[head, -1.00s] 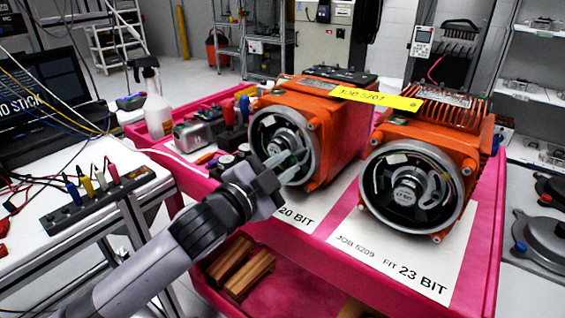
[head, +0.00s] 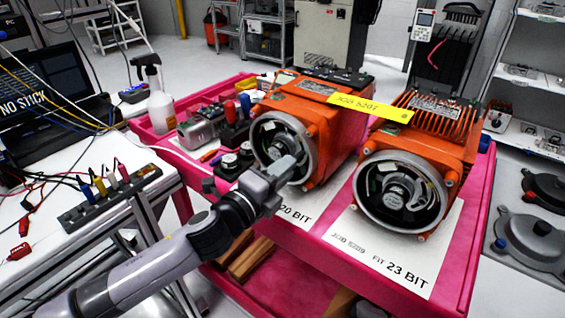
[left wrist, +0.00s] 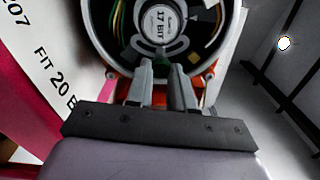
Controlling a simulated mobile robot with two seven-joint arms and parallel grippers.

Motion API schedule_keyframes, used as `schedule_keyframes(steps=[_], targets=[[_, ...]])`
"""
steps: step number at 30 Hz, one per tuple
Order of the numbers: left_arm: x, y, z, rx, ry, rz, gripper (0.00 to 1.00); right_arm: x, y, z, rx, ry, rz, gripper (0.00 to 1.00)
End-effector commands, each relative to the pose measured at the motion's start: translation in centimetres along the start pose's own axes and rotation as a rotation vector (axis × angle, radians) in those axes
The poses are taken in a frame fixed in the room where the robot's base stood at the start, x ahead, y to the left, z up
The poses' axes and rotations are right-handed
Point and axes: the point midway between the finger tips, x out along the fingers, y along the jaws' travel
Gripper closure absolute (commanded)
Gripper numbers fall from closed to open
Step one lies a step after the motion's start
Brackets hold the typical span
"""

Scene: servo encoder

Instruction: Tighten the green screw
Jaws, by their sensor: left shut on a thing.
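The left orange servo motor (head: 326,107) stands above the 20 BIT label with its round opening towards me. Inside, an encoder marked 17 BIT (left wrist: 161,23) shows in the left wrist view, with a grey slotted ring (left wrist: 162,51) below it. My left gripper (head: 290,162) reaches into the lower part of this opening. In the left wrist view its fingertips (left wrist: 163,62) stand at the ring's lower edge, shut on a small part that they hide. I cannot make out a green screw in either view. My right gripper is not in view.
A second orange motor (head: 421,135) stands to the right on the 23 BIT sheet (head: 410,270). Both are on a pink cart (head: 471,215). A yellow tag (head: 368,107) lies across the motors. A spray bottle (head: 158,100) and small parts stand left; a white bench (head: 40,215) is nearby.

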Motion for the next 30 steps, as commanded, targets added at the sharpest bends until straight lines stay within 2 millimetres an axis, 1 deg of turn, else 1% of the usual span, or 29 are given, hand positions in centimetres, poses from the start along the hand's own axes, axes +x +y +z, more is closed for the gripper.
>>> schedule_keyframes(steps=[1,6,15,21,30], targets=[[0.0,-0.1,0.1,0.045,-0.002,0.003,1.00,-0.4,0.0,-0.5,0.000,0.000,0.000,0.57],[0.0,-0.1,0.1,0.184,0.000,0.002,1.00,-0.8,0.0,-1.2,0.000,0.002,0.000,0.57],[0.0,0.0,0.1,0.355,-0.001,0.002,1.00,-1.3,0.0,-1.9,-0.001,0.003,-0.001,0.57],[0.0,0.1,0.1,0.410,-0.001,0.002,1.00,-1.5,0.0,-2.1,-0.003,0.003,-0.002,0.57],[0.0,0.2,0.1,0.429,-0.001,0.002,1.00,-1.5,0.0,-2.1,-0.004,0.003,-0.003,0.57]])
